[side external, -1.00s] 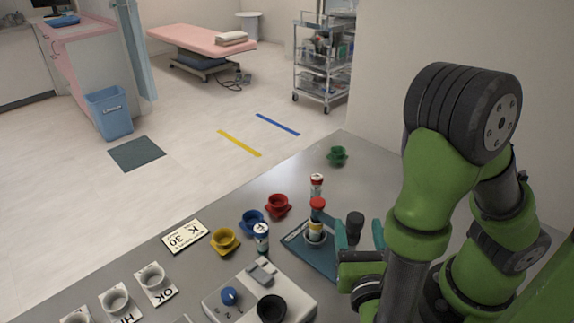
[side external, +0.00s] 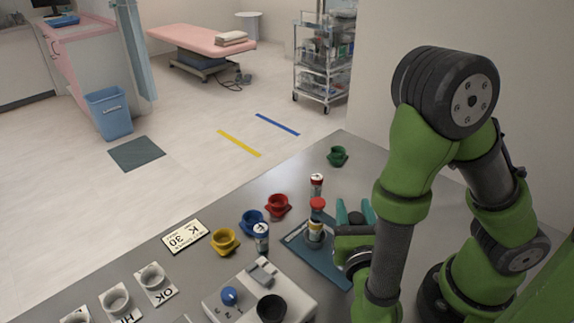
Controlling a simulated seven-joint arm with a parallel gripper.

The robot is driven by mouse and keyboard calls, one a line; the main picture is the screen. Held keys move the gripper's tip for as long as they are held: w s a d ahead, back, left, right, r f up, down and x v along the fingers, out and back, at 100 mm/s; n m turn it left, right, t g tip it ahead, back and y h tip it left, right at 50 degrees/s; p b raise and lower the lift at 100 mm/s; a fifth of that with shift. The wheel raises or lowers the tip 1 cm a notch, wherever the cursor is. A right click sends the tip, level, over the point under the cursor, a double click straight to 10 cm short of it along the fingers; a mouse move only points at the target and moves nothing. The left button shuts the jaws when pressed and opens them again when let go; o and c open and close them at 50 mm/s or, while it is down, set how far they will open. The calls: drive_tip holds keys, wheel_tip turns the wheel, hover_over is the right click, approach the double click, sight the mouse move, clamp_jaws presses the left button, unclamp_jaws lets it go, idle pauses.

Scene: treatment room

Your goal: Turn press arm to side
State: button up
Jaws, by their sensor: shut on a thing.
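The press has a teal base plate (side external: 335,268) on the grey table. A vial with a red cap (side external: 317,205) stands upright in a pale cup (side external: 314,240) on it. My gripper (side external: 355,212) is just right of this vial, with teal fingertips pointing up in the picture. It is shut on a dark round knob (side external: 355,218), seen between the fingers. The knob looks like the end of the press arm. The rest of the press arm is hidden behind my gripper and wrist, so its angle cannot be told.
Another red-capped vial (side external: 317,183) stands just behind the press. A blue-capped vial (side external: 261,236) and a box with a blue knob (side external: 230,296) are to the left. Red (side external: 278,205), blue (side external: 252,221), yellow (side external: 224,241) and green (side external: 338,156) cups stand around. Table right of the green cup is clear.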

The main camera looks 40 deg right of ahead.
clamp_jaws()
